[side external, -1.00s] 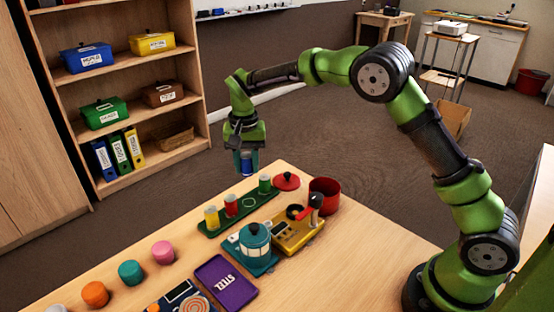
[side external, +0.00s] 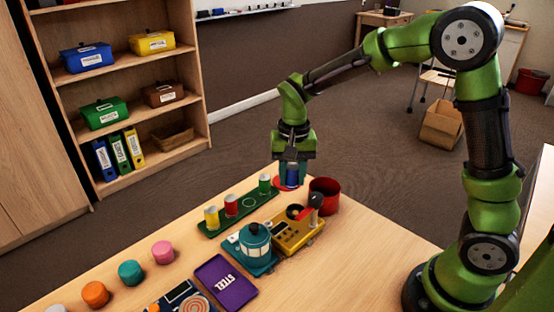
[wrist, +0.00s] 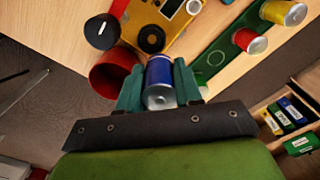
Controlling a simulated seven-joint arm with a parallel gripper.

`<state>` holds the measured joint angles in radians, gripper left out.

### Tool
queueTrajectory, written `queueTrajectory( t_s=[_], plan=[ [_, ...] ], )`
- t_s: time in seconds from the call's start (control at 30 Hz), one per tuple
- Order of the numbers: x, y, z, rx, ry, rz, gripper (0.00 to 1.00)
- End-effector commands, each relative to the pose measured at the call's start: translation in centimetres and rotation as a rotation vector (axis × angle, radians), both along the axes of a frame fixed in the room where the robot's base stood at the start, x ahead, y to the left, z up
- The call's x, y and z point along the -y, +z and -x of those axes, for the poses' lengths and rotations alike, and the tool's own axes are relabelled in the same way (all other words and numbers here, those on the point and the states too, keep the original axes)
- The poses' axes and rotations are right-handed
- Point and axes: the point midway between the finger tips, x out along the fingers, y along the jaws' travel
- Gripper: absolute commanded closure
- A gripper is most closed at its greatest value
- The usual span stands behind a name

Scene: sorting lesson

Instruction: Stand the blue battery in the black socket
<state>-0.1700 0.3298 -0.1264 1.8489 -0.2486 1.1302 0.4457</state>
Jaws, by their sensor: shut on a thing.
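The battery is apart from the socket.
A red pot (side external: 324,190) and a dark-topped lever (side external: 316,200) stand close beside the socket. A green tray (side external: 210,230) holds yellow, red and green cylinders and an empty ring. A teal kettle-like object (side external: 253,245) and a purple tray (side external: 226,284) lie nearer.

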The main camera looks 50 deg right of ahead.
Motion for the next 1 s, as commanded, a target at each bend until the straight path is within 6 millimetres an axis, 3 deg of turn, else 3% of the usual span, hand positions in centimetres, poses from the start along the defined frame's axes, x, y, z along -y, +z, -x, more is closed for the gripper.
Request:
queueTrajectory(
  t_s=[0.17,0.7,1.0],
  plan=[
    [0.3,-1.4,1.6,-0.011,0.006,0.005,1.00],
    [0.4,-6.1,1.4,-0.004,0.008,0.007,1.00],
    [0.4,-7.1,1.3,-0.001,0.007,0.007,1.00]
  ],
)
